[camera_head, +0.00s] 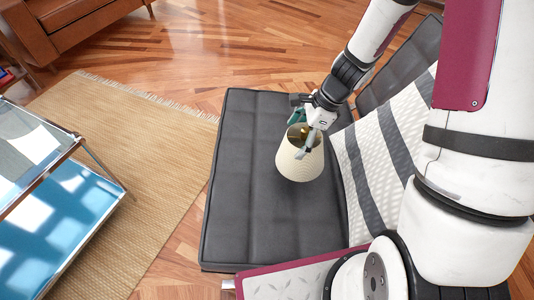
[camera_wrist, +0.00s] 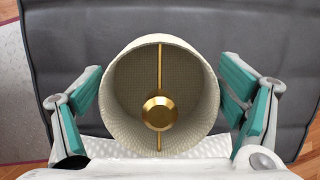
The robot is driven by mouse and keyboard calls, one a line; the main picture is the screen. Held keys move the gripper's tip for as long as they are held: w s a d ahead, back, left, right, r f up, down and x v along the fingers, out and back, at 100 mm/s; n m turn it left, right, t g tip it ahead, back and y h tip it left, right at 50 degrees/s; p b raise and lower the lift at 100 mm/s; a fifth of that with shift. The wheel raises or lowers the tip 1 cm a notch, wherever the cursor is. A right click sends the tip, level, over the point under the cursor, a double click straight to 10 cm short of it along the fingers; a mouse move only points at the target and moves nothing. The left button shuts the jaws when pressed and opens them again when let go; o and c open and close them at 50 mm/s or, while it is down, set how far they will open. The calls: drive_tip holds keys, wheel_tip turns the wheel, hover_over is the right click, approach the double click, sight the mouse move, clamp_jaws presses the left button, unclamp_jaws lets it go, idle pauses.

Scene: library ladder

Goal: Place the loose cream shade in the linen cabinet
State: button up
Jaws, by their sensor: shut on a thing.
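The cream shade (camera_head: 298,165) is a tapered, textured lampshade over the dark grey daybed seat, with its narrower open end up towards my gripper. In the wrist view I look into the shade (camera_wrist: 117,110) and see its brass bar and round brass fitting. My gripper (camera_head: 303,140) is at the shade's upper end, with its teal-padded fingers on opposite sides of it. I cannot tell whether the shade's lower rim touches the seat. The linen cabinet is not in view.
The grey daybed (camera_head: 245,190) has a striped cushion (camera_head: 385,155) to the right of the shade. A glass-topped table (camera_head: 45,215) stands at the left on a woven rug (camera_head: 150,150). A brown leather sofa (camera_head: 75,25) is at the back left. Wood floor (camera_head: 240,50) is open behind.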

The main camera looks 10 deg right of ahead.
drive_tip(key=w+f+b, duration=0.2)
drive_tip(key=w, duration=0.6)
drive_tip(key=w+a+f+b, duration=0.1)
drive_tip(key=w+f+b, duration=0.2)
drive_tip(key=w, duration=0.4)
drive_tip(key=shift+w+a, duration=0.15)
drive_tip(key=shift+w, duration=0.25)
drive_tip(key=shift+f+b, duration=0.1)
drive_tip(key=shift+b, duration=0.2)
drive_tip(key=o, duration=1.4)
drive_tip(key=shift+c, duration=0.2)
drive_tip(key=p+v, duration=0.4)
drive_tip(key=v, duration=0.8)
drive_tip(key=shift+p, duration=0.4)
